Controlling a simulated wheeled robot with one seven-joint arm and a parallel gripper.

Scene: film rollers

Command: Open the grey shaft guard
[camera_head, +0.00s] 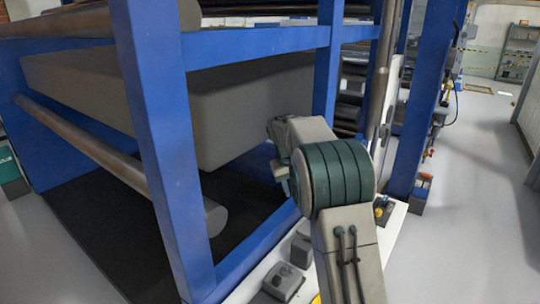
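A large grey box-shaped body (250,105) sits inside the blue frame, left of my arm. It may be the grey shaft guard, but I cannot tell for sure. No hinge, handle or open gap shows on it. My arm rises from the bottom of the view, with a teal-banded joint in front of the frame. The arm's far end, at my gripper (281,168), is small and partly hidden behind that joint. It appears close to the right end of the grey body. I cannot tell whether it touches it, or whether the fingers are open.
Blue frame posts (165,150) stand left of and behind my arm. A long grey-brown roller (110,160) runs along the frame's left side. Small grey blocks (284,281) sit on a white ledge below. Open grey floor (480,220) lies to the right.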

